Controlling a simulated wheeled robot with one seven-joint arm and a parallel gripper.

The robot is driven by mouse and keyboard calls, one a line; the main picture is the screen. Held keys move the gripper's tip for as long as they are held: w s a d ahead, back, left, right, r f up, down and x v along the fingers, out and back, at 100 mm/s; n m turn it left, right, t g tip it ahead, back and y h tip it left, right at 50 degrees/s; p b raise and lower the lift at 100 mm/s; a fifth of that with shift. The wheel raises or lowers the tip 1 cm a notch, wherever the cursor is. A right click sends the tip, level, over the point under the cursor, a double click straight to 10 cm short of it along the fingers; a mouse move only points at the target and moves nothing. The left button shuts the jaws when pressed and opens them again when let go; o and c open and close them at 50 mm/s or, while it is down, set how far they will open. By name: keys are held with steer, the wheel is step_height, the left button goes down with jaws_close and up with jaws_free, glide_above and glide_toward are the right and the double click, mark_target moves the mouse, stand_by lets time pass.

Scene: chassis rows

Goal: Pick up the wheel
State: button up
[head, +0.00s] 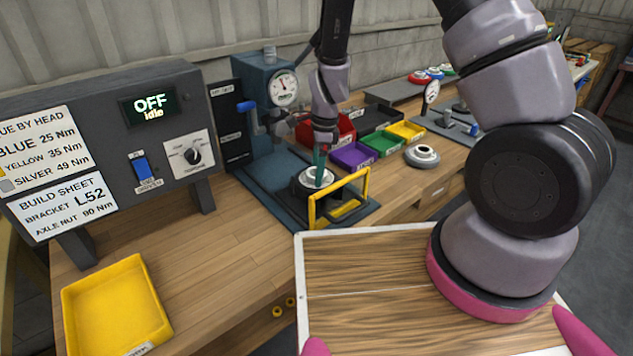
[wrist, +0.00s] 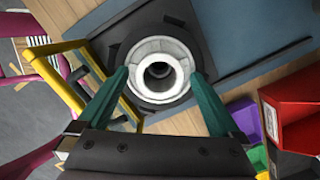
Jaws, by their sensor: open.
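A round wheel with a white hub ring and a dark rim (head: 308,179) sits in the press, on its dark base. In the wrist view the white hub (wrist: 160,52) with its dark centre hole faces the camera. My gripper (head: 320,172) points down at it from above. Its two green fingers are open in the wrist view (wrist: 160,75), one on each side of the hub, with nothing clearly gripped. I cannot tell whether the fingertips touch the wheel. A second grey disc with a white hub (head: 421,157) lies on the bench to the right.
A yellow guard frame (head: 340,200) stands beside the wheel. The blue press column with a gauge (head: 284,88) rises behind. Red (head: 340,128), purple (head: 355,156), green (head: 380,144) and yellow (head: 406,130) bins stand close by. A yellow tray (head: 117,310) lies front left.

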steer(key=shift+c, duration=0.3)
jaws_close()
step_height(320, 180, up, 18)
stand_by(0.6)
stand_by(0.3)
steer(key=shift+r, duration=1.45)
